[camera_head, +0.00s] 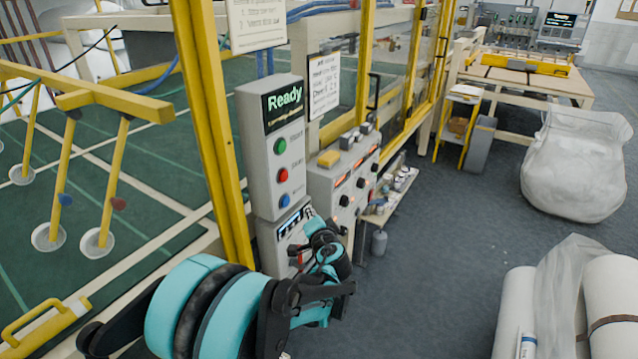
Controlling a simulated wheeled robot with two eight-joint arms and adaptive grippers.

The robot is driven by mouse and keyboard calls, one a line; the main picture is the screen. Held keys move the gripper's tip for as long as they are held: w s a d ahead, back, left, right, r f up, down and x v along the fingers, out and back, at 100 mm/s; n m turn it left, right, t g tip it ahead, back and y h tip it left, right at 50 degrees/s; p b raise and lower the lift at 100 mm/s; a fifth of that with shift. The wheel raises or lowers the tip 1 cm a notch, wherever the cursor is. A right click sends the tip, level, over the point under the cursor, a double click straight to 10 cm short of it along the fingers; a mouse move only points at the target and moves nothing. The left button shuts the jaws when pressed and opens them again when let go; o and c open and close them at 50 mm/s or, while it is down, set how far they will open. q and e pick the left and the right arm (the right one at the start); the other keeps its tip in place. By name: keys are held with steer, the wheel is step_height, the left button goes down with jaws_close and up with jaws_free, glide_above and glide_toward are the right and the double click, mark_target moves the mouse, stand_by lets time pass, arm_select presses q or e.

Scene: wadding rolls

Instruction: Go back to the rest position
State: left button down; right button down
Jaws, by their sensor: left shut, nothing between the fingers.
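My left gripper (325,246) is in the lower middle, in front of the lower part of the grey control box (275,150). It is black and teal, shut and empty. My teal and black arm behind it fills the bottom left of the middle. The box has a screen reading "Ready" and green, red and blue buttons down its front. Whether the gripper touches the box I cannot tell. My right gripper is not in view.
A yellow frame post (212,130) stands left of the box. A lower control panel (345,180) is to its right. Wrapped white rolls (610,300) stand at the bottom right, and a large white bag (575,165) at the right. Grey floor between is clear.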

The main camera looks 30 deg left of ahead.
arm_select(q)
steer(key=s+d+f+n+g+h, duration=0.1)
steer(key=s+d+h, duration=0.2)
steer(key=s+d, duration=0.3)
steer(key=s+d+f+n+g+h, duration=0.1)
steer(key=s+d+f+g+h, duration=0.1)
steer(key=s+d, duration=0.5)
steer(key=s+d+f+n+g+h, duration=0.1)
steer(key=s+d+h, duration=0.4)
steer(key=s, duration=0.9)
steer(key=shift+s+d+f+g, duration=0.3)
steer(key=shift+s+d+f, duration=0.1)
steer(key=shift+d+f, duration=0.35)
stand_by(1.4)
